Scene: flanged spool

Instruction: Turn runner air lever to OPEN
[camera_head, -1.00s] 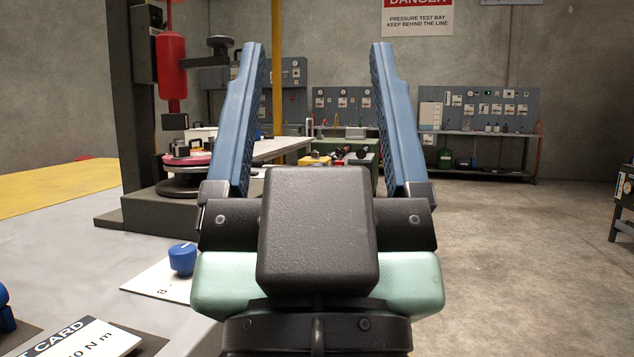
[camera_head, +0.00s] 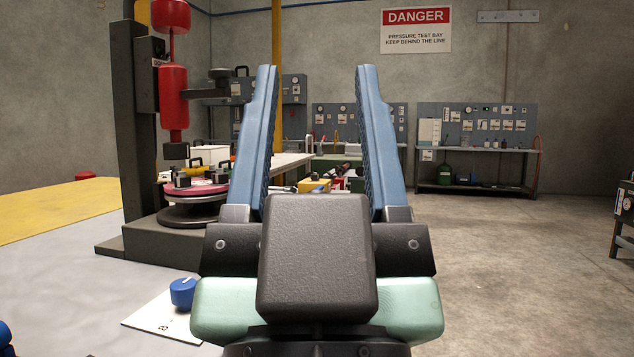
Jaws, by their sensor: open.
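My gripper (camera_head: 316,70) fills the middle of the head view, its two blue fingers upright and wide apart with nothing between them. No lever marked runner air or OPEN can be made out. A red cylinder (camera_head: 173,100) on a dark column stands at the left behind the gripper. Below it is a round turntable with a pink-red disc (camera_head: 196,190) and small dark blocks on it.
Gauge panels and a bench (camera_head: 478,158) stand along the back wall under a DANGER sign (camera_head: 416,30). A dark stand (camera_head: 624,215) is at the right edge. The concrete floor (camera_head: 520,280) at the right is clear. A yellow floor area (camera_head: 60,212) lies at the left.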

